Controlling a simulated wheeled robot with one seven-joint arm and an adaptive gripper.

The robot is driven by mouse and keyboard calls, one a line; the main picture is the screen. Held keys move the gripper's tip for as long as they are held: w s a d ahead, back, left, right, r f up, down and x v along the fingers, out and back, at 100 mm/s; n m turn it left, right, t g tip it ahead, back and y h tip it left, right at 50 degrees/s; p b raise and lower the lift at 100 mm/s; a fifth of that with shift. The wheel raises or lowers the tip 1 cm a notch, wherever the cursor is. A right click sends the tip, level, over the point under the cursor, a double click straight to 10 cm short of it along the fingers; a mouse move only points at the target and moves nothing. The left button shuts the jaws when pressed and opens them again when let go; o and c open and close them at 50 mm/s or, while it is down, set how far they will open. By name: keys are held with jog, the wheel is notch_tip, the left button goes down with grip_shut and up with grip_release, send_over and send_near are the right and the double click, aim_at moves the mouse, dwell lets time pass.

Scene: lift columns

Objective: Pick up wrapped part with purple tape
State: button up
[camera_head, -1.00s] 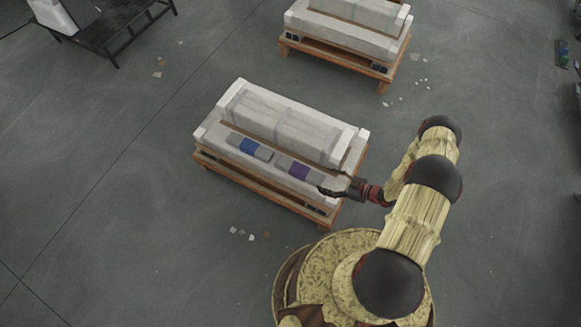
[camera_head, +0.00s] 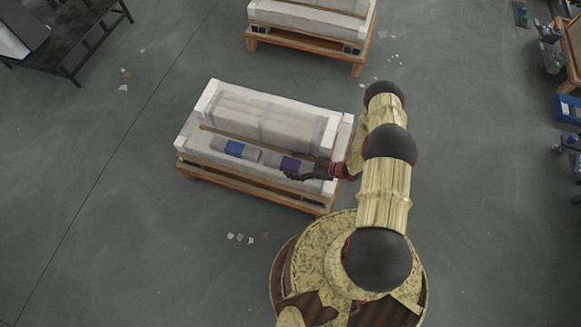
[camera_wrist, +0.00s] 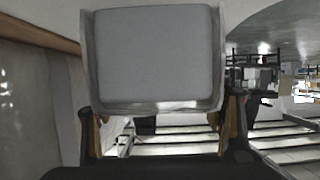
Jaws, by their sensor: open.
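The wrapped part with purple tape (camera_head: 290,163) lies on the right of the pale ledge at the near side of the pallet load. My gripper (camera_head: 303,170) is open at its right end, with the fingers spread along its near and far sides and partly hiding it. In the wrist view, the grey end of a wrapped block (camera_wrist: 155,55) fills the upper middle, just ahead of and between my finger tips. No tape shows on that end, and contact cannot be told. A similar grey part with blue tape (camera_head: 234,149) lies to its left.
A long wrapped column (camera_head: 262,116) lies behind the parts on the wooden pallet (camera_head: 246,187). A second loaded pallet (camera_head: 305,50) stands farther back. A dark table (camera_head: 75,45) is at the far left. Paper scraps (camera_head: 240,238) lie on the open floor.

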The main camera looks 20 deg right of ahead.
jog(key=shift+x, duration=0.8)
jog(key=shift+c, duration=0.2)
jog(key=c, duration=1.7)
